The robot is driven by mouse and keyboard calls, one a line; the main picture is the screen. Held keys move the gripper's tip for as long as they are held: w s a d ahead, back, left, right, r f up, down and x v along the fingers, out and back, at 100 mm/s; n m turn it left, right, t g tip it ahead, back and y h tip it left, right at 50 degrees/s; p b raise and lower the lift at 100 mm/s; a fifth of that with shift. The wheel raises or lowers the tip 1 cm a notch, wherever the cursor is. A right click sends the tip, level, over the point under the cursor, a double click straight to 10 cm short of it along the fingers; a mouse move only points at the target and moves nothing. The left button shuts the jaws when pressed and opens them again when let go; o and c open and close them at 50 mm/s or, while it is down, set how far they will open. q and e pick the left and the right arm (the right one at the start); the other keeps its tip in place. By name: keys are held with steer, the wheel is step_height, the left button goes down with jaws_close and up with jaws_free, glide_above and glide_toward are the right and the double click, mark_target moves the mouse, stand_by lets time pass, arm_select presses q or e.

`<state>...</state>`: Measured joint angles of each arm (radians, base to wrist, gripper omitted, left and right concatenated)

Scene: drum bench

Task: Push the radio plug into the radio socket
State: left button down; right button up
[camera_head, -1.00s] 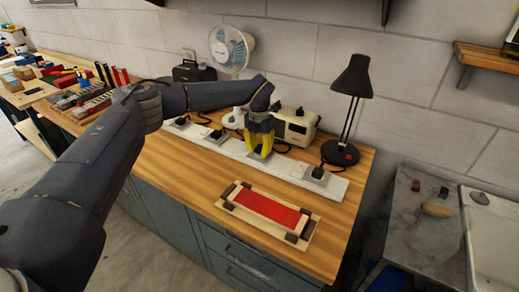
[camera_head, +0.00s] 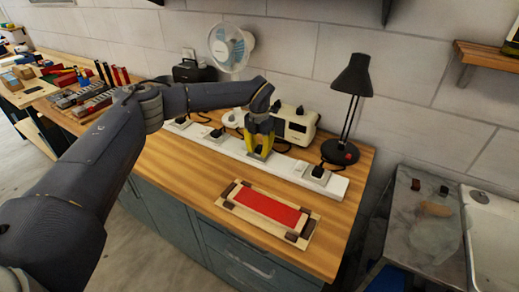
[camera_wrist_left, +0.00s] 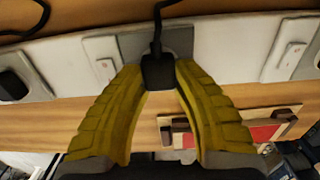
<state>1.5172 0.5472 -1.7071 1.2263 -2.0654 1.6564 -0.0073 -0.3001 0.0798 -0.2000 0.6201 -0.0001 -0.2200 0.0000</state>
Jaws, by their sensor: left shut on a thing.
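My left gripper (camera_head: 260,149) is over the middle of the long white socket strip (camera_head: 228,146). In the left wrist view its yellow fingers (camera_wrist_left: 158,80) are closed on a black plug (camera_wrist_left: 158,70). The plug's black cord (camera_wrist_left: 157,25) runs up out of the picture. The plug is in front of a grey socket plate (camera_wrist_left: 181,40) on the strip; I cannot tell how deep it sits. A cream appliance (camera_head: 297,125) with dark knobs stands behind the gripper. Which appliance is the radio is unclear. My right gripper is out of view.
Other black plugs sit along the strip, one at its right end (camera_head: 317,172). A black lamp (camera_head: 352,85) stands at the right. A fan (camera_head: 230,48) and a black box (camera_head: 194,71) are at the back. A red-topped wooden tray (camera_head: 270,206) lies in front.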

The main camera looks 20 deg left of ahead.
arm_select(q)
steer(key=shift+f, duration=0.2)
steer(key=c, duration=1)
jaws_free()
steer(key=shift+r, duration=0.1)
step_height(320, 180, up, 12)
steer(key=shift+s+f, duration=0.1)
steer(key=shift+f, duration=0.2)
glide_above(259, 149)
steer(key=shift+f, duration=2.2)
steer(key=shift+c, duration=0.5)
jaws_close()
